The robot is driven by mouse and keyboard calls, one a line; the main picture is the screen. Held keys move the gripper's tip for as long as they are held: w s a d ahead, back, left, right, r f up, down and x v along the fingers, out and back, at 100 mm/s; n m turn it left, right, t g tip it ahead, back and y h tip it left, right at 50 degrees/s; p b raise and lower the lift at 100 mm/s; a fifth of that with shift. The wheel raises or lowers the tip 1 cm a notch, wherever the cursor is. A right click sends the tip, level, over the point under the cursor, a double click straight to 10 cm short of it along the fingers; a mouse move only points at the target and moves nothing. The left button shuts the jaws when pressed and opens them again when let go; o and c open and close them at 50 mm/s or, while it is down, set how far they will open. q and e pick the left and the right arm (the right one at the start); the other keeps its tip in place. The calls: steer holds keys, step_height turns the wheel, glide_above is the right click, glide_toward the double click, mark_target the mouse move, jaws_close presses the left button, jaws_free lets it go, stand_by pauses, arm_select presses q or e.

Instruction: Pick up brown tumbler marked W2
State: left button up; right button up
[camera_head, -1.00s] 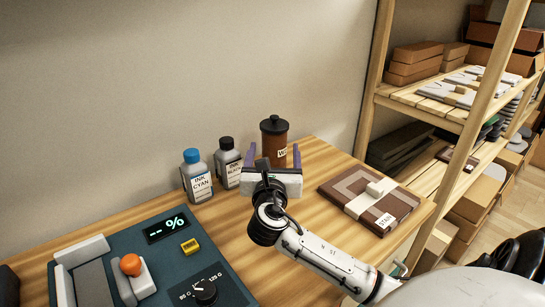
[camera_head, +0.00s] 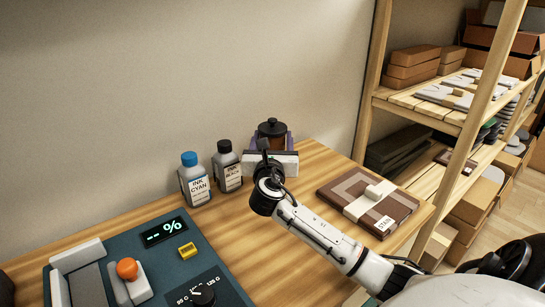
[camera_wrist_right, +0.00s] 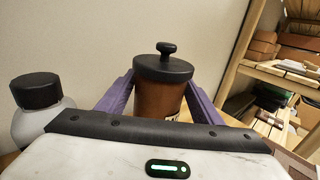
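The brown tumbler (camera_head: 271,142) stands upright at the back of the wooden table, with a black lid and knob. My right gripper (camera_head: 275,145) is level with it, one purple finger on each side. In the right wrist view the tumbler (camera_wrist_right: 160,100) is between the two fingers, its lid above them. The fingers look very close to its sides, but I cannot tell whether they touch. The gripper body hides the tumbler's lower part in the head view. Its mark cannot be read now. My left gripper is not in view.
A cyan ink bottle (camera_head: 195,183) and a black ink bottle (camera_head: 227,170) stand just left of the gripper. A brown flat box labelled STAIN (camera_head: 340,188) lies to the right. A teal press panel (camera_head: 185,278) is at front left. A wooden shelf (camera_head: 410,100) stands at right.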

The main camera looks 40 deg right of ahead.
steer(key=c, duration=1.1)
steer(key=shift+c, duration=0.4)
steer(key=shift+r, duration=0.1)
